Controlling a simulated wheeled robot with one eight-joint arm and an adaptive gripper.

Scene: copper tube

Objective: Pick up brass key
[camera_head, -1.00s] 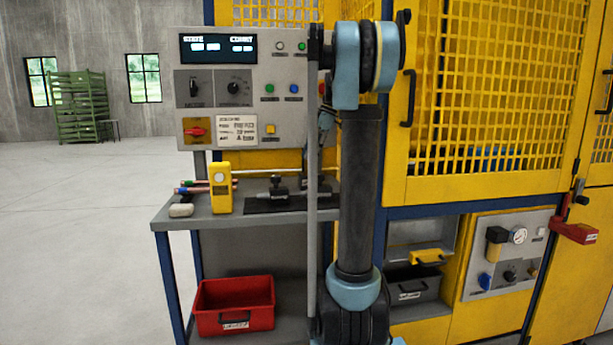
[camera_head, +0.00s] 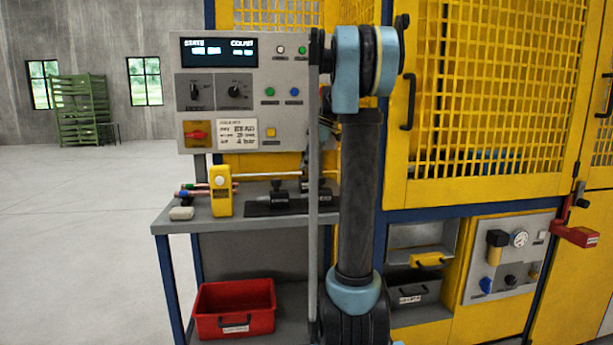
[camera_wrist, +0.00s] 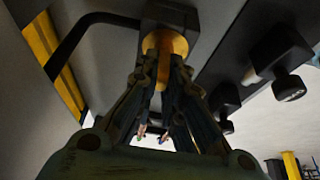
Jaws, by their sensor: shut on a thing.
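The brass key (camera_wrist: 173,42) shows in the wrist view as a golden, rounded piece at a dark housing (camera_wrist: 170,14) on a grey panel. My gripper (camera_wrist: 164,58) reaches up to it, with its two fingers closed on its sides. The fingertips hide part of the key, and I cannot tell how deep it sits in the housing. In the head view my arm covers the key and most of my gripper.
The grey control panel (camera_head: 215,105) stands left of my arm. Below it a bench (camera_head: 200,222) carries a yellow device (camera_head: 221,192) and a black clamp fixture (camera_head: 280,200). A red bin (camera_head: 234,308) sits lower. Yellow mesh doors (camera_head: 490,90) stand right. Black knobs (camera_wrist: 285,82) jut out beside my gripper.

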